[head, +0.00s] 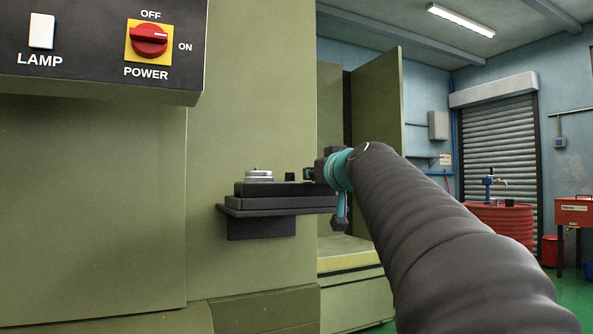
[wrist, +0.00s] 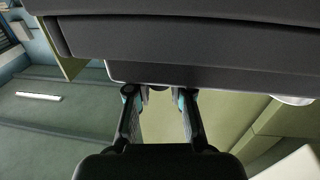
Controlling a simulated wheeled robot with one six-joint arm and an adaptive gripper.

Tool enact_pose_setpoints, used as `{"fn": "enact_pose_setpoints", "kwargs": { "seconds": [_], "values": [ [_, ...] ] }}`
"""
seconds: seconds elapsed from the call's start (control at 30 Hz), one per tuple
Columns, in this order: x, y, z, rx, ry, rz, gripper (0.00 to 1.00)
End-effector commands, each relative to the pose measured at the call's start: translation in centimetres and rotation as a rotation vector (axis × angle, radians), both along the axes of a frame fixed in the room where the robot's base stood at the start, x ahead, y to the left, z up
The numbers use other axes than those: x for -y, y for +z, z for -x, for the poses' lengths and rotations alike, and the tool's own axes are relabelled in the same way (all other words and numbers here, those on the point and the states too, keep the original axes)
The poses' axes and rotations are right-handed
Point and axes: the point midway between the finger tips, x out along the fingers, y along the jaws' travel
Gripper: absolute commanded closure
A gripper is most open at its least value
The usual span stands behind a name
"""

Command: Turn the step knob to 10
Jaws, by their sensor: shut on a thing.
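A dark flat box (head: 285,189) sits on a bracket on the side of the green machine. My gripper (head: 314,173) is at the right end of this box, with the arm reaching in from the lower right. In the wrist view, the two fingers of my gripper (wrist: 159,94) reach up to the edge of the dark box (wrist: 200,72) and are shut on the step knob (wrist: 158,88). Only a small part of the knob shows between the fingertips. Its scale, pointer and the number 10 are not visible.
A silver round part (head: 259,175) and a small black part (head: 290,177) stand on top of the box, left of my gripper. A panel with a red power switch (head: 149,40) and a white lamp switch (head: 41,31) overhangs at upper left. Open room lies to the right.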

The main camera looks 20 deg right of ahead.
Motion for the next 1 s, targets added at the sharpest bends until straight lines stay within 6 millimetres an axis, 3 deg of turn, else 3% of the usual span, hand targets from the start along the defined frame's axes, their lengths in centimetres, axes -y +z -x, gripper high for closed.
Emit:
{"fn": "enact_pose_setpoints", "kwargs": {
  "seconds": [0.9,0.93,1.0],
  "values": [
    [-0.06,-0.05,-0.03,-0.002,-0.085,0.001,1.00],
    [-0.05,-0.06,-0.04,-0.002,-0.085,0.001,0.75],
    [-0.04,-0.06,-0.03,-0.002,-0.085,0.000,0.57]
  ]
}}
